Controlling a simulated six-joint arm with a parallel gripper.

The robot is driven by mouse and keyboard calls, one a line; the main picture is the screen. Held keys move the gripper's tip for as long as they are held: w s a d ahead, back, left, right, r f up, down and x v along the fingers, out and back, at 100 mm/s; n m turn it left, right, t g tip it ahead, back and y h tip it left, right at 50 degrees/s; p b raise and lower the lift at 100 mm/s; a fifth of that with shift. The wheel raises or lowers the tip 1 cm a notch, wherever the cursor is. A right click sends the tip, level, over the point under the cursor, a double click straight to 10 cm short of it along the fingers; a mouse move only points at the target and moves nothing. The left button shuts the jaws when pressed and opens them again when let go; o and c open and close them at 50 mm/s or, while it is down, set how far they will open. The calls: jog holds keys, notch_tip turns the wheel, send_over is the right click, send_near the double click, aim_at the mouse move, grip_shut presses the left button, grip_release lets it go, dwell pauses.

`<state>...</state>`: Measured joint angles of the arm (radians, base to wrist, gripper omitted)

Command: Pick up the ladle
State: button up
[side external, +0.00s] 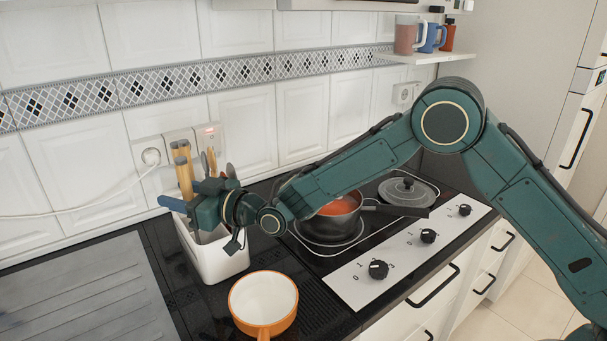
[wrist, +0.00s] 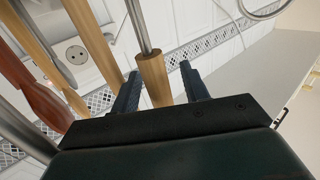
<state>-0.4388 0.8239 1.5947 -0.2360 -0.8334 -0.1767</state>
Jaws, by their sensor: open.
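My gripper (side external: 190,196) is at the top of the white utensil holder (side external: 218,262), among the utensils standing in it. In the wrist view the gripper (wrist: 159,78) is open. A utensil with a thin metal shaft and a wooden end (wrist: 153,78) stands between its two fingers, or just beyond them; I cannot tell whether they touch it. Its other end is out of view, so I cannot confirm that it is the ladle. In the side view my gripper hides parts of the utensils.
Other wooden utensils (wrist: 75,35) crowd the left of the wrist view. An orange pan (side external: 264,299) stands in front of the holder. A pot (side external: 338,222) and a lid (side external: 408,191) are on the hob at right. The tiled wall with sockets (side external: 181,144) is close behind.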

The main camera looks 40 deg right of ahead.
dwell(0.5)
grip_shut()
jog(key=shift+r, duration=0.15)
notch_tip(320, 180, up, 20)
dwell(0.8)
